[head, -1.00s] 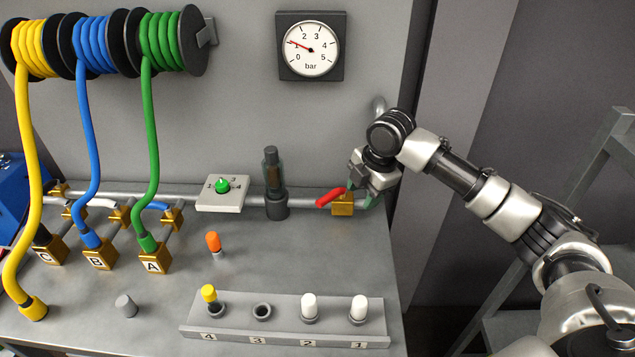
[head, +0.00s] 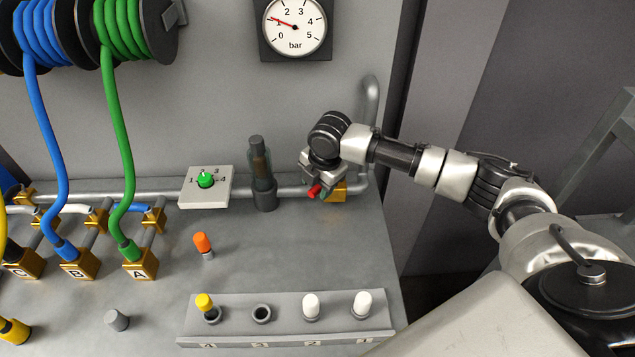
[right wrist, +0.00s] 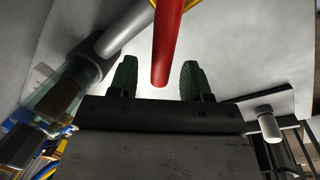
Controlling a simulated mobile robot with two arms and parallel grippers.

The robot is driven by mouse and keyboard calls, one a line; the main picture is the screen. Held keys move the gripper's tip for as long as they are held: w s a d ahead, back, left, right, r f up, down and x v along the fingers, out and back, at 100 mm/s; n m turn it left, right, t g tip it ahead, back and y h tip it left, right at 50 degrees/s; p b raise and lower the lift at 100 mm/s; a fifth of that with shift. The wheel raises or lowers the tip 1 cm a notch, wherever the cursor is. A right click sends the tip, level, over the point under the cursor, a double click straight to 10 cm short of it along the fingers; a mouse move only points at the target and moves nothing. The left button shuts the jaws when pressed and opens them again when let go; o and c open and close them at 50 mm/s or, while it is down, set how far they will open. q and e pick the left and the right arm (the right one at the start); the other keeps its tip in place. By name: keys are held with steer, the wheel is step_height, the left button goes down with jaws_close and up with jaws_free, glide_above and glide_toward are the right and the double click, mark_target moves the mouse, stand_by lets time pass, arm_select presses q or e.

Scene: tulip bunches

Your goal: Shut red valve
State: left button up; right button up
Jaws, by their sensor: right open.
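The red valve has a red lever handle (head: 314,190) on a brass body (head: 338,191) on the grey pipe at the back of the bench. In the head view my right gripper (head: 322,184) is over the handle and hides most of it; a red end shows at its lower left. In the right wrist view the red handle (right wrist: 167,40) reaches down between the two green fingers of my right gripper (right wrist: 158,66), with a gap on both sides. The gripper is open. My left gripper is not in view.
Left of the valve stand a dark glass-sided cylinder (head: 259,172) and a dial plate with a green knob (head: 205,185). A pressure gauge (head: 294,25) hangs above. In front are an orange-capped peg (head: 202,243) and a numbered rack (head: 285,325). The bench between valve and rack is clear.

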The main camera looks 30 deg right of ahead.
steer(key=shift+f, duration=0.4)
steer(key=shift+c, duration=1.7)
jaws_close()
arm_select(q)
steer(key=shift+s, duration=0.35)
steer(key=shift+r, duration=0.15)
arm_select(e)
steer(key=shift+s, duration=0.1)
